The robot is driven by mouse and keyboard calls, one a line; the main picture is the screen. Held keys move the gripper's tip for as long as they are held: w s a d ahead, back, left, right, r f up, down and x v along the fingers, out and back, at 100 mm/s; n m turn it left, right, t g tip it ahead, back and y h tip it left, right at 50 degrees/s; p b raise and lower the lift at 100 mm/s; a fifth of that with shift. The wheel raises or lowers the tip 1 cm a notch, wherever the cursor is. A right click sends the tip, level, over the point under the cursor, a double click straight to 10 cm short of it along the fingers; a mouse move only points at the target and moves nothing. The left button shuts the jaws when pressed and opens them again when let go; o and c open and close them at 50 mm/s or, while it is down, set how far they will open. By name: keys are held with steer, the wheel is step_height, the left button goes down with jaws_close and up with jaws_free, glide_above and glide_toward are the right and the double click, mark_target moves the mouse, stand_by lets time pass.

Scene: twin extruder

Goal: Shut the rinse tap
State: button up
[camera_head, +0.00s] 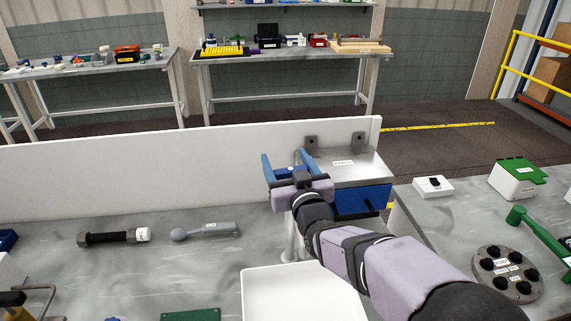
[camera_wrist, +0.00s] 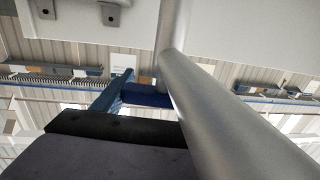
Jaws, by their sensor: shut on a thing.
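The rinse tap shows in the wrist view as a thick grey metal pipe (camera_wrist: 222,105) that runs close in front of the camera. Its blue handle (camera_wrist: 148,97) sits beside the pipe. In the head view the dark blue handle (camera_head: 290,172) lies between the two blue fingers of my gripper (camera_head: 287,162). My gripper is shut on this handle. In the wrist view one blue finger touches the handle's left end, and the other finger is hidden. My arm and gripper hide most of the tap in the head view.
A steel-topped box with a blue front (camera_head: 362,198) stands right of my gripper. A white partition (camera_head: 130,180) runs behind. A white tray (camera_head: 255,292) lies below my arm. A bolt (camera_head: 110,237) and a grey tool (camera_head: 212,230) lie on the bench at left.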

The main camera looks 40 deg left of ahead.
mark_target(290, 175)
steer(key=shift+r, duration=0.1)
steer(key=o, duration=1.1)
steer(key=shift+c, duration=0.2)
steer(key=shift+d, duration=0.1)
steer(key=shift+b+v, duration=1.6)
steer(key=shift+v, duration=2)
